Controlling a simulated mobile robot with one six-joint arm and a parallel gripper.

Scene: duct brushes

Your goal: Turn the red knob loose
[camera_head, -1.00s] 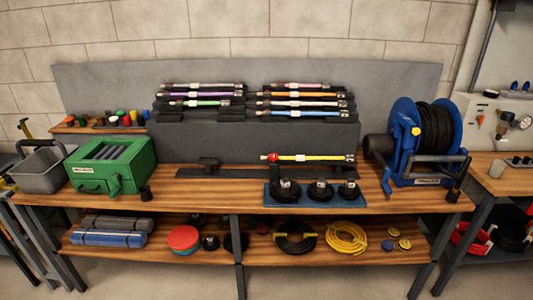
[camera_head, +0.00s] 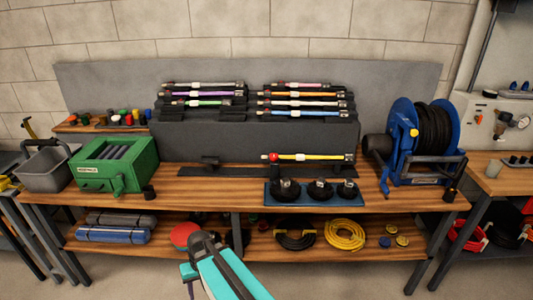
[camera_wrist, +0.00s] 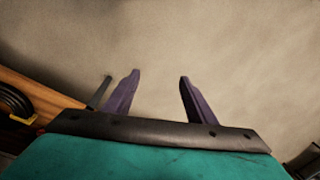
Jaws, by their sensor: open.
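The red knob (camera_head: 273,157) is on the left part of a yellow rod (camera_head: 315,157). The rod lies level along the front of the dark rack, above the wooden bench top. In the head view, my teal arm has come in at the bottom middle, in front of the lower shelf, low and well apart from the knob. In the wrist view, my gripper (camera_wrist: 159,76) has its two purple fingers spread with nothing between them. They face bare grey-beige floor. The knob is not in the wrist view.
A blue tray (camera_head: 268,196) with several black brush heads sits on the bench just below the rod. A green box (camera_head: 115,164) stands at left and a blue hose reel (camera_head: 405,140) at right. Several other coloured rods rest on the dark rack (camera_head: 240,143).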

